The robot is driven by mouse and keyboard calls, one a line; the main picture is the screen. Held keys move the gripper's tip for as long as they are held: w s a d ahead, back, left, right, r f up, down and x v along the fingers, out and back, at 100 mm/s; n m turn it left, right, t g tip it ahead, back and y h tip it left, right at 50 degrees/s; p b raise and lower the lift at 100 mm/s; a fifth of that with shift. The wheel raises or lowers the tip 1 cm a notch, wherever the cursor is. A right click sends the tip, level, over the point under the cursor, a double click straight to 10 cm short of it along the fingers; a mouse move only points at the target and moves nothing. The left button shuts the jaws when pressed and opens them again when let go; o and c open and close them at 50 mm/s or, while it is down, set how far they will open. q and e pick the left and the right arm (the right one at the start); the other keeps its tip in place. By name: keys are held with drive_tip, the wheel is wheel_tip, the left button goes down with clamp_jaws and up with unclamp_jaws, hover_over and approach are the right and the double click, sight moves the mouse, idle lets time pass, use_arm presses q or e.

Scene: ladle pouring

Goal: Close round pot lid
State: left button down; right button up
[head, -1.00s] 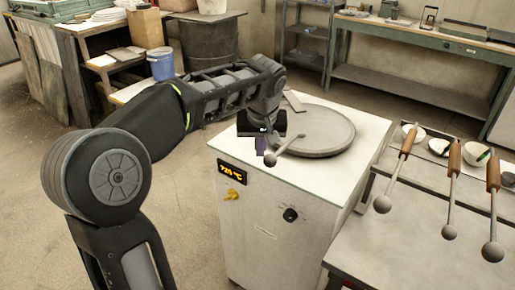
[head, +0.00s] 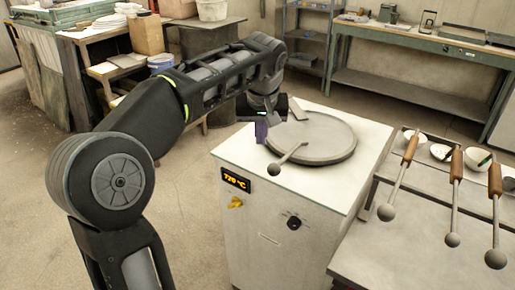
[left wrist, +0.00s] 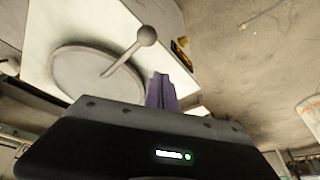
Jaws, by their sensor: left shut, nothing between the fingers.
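The round grey pot lid (head: 325,142) lies flat on top of the white furnace cabinet (head: 285,195), covering the opening beneath it. Its rod handle with a ball end (head: 274,169) sticks out toward the front left. My left gripper (head: 262,136) is shut and empty, just left of the lid and above the cabinet top. In the left wrist view its purple fingers (left wrist: 162,92) are together, apart from the lid (left wrist: 95,82) and the ball knob (left wrist: 147,36). My right gripper is not in view.
To the right, a metal table (head: 425,235) holds several ball-ended ladles with wooden handles and small white bowls (head: 440,151). A digital display and knobs are on the cabinet front. Workbenches stand along the back; floor is open at the left.

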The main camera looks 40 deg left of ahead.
use_arm(q)
drive_tip(key=r, duration=0.3)
drive_tip(key=shift+d+r, duration=0.35)
